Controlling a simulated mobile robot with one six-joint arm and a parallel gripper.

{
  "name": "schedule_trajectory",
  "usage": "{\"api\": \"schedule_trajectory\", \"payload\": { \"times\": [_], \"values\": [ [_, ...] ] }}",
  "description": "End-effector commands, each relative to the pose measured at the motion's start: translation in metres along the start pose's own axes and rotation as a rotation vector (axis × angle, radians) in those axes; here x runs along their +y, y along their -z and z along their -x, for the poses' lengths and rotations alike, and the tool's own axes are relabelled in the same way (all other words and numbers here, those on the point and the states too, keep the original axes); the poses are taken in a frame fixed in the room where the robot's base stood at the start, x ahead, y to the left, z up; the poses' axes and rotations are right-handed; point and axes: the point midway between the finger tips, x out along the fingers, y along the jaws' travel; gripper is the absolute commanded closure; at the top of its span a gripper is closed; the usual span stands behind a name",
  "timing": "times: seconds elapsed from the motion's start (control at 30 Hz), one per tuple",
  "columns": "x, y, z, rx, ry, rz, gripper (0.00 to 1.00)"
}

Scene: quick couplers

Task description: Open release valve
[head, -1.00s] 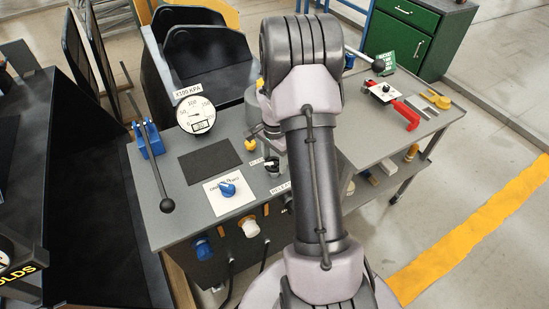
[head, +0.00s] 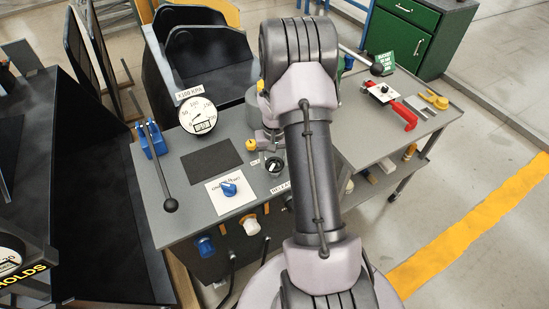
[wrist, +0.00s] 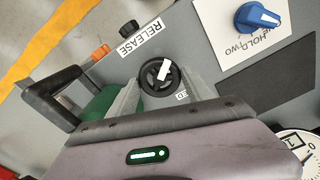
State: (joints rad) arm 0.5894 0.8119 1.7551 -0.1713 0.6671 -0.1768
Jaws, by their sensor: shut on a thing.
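A round black handwheel with a white pointer bar (head: 274,166) is on the grey panel at the near end of my arm's reach. It also shows in the wrist view (wrist: 158,76). My gripper (wrist: 160,84) is closed around the wheel, with a grey finger on either side of it. A "RELEASE" label (wrist: 140,37) is on one side of the wheel. A second label ending in "ED" (wrist: 182,96) is on the other side, partly hidden by my gripper. In the head view my arm covers the panel's right part.
A white plate with a blue selector knob (head: 229,189) lies left of the wheel. A dial gauge (head: 198,116) and a black lever with a blue base (head: 165,185) are farther left. A side table (head: 400,130) holds a red-handled item. Hose couplers (head: 249,224) line the panel front.

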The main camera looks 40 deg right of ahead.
Motion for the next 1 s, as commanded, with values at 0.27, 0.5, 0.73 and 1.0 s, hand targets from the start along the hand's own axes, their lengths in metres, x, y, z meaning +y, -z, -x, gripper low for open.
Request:
{"api": "schedule_trajectory", "payload": {
  "times": [0.27, 0.5, 0.73, 1.0],
  "values": [
    [-0.0004, 0.0005, 0.0020, 0.001, 0.000, 0.258, 0.82],
    [-0.0007, 0.0001, 0.0017, 0.001, 0.000, 0.485, 0.82],
    [-0.0009, 0.0003, 0.0017, 0.002, -0.001, 0.681, 0.82],
    [-0.0011, 0.0000, 0.0012, 0.001, -0.001, 0.847, 0.82]
  ]
}}
